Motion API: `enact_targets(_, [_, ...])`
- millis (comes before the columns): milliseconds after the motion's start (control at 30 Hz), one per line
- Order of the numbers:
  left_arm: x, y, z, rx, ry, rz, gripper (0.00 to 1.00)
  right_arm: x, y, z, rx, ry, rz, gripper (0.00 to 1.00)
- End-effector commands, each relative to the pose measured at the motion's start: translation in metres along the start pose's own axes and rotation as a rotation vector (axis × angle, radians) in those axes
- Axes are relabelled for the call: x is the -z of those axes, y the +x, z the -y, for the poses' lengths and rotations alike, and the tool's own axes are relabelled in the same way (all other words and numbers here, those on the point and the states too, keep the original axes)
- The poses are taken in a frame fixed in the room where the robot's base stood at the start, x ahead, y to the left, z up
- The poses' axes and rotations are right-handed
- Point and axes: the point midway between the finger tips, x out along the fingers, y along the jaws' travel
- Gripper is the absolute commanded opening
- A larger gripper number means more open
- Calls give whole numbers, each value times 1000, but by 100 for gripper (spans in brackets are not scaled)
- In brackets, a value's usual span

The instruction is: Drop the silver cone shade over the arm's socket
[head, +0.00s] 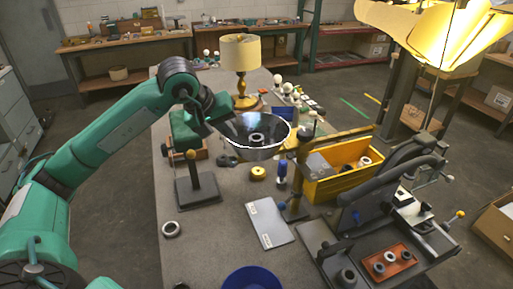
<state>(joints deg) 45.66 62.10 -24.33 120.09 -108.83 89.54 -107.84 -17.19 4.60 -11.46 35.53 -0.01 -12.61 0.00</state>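The silver cone shade (272,151) is in the middle of the head view, wide mouth upward, with a dark inside and a ring at its centre. My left gripper (228,122) is at the shade's left rim and appears shut on it; the fingertips are hard to make out. The shade seems to be held above the bench. Just right of it stands a brown post (297,178) with a bar (345,134) reaching right and a grey cup-like part (306,131) near its top, perhaps the socket. My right gripper is not in view.
A yellow bin (335,184) with parts stands right of the post. A grey plate (269,222) and a blue bowl (252,279) lie nearer. The bench's front left is mostly clear.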

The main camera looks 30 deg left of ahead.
Motion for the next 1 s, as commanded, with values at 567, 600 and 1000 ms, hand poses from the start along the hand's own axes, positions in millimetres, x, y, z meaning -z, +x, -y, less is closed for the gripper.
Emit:
enact_targets(567, [0,0,0,-1,0,-2,27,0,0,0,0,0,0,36])
enact_targets(600, [0,0,0,-1,0,-1,27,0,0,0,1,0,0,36])
enact_targets(1000, [1,-35,1,-2,1,-8,27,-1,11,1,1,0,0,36])
